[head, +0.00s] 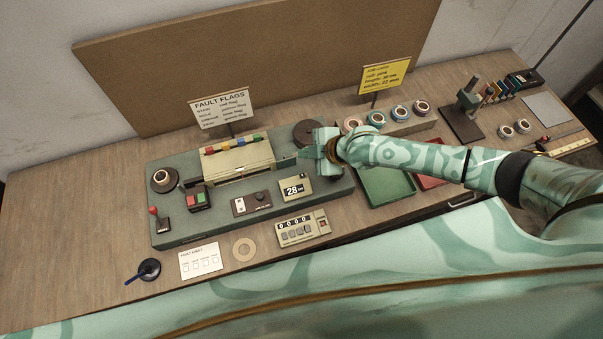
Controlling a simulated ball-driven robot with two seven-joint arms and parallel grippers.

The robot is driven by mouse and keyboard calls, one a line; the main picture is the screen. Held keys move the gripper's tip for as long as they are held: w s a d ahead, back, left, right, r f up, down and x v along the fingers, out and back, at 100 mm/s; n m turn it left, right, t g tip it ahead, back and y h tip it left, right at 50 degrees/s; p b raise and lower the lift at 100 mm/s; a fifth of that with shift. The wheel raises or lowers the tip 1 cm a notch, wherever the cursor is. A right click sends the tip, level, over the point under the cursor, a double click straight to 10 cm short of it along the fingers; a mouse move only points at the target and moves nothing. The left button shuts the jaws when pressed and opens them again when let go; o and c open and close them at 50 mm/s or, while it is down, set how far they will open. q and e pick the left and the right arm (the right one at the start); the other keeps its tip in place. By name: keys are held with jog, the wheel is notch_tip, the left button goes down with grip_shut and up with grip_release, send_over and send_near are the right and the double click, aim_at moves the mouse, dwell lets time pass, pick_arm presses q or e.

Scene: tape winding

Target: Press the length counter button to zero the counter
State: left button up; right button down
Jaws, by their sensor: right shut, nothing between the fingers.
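The length counter (298,232) is a cream box at the front edge of the green machine base, with a row of digits that appear to read zeros. Small grey keys sit below the digits, and a small reddish button (323,223) is at its right end. My right gripper (296,157) is shut and empty. It is above the back right of the machine base, behind the counter and apart from it. My left gripper is out of view.
A cream box showing 28 (295,189) stands on the base between gripper and counter. A switch box (250,203) is to its left. A dark disc (308,132) is behind the gripper. A green tray (388,188) lies right. A tan ring (244,249) lies in front.

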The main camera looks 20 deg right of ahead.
jog(key=b, duration=0.7)
send_over(306, 178)
notch_tip(306, 178, down, 8)
jog(key=shift+f+b, duration=0.4)
jog(key=shift+f, duration=0.15)
dwell(1.2)
jog(key=shift+f, duration=0.25)
jog(key=shift+f+b, duration=0.45)
jog(key=shift+b, duration=0.1)
dwell(0.5)
jog(key=shift+r, duration=0.15)
jog(key=shift+r+p, duration=0.75)
jog(key=shift+p, duration=0.1)
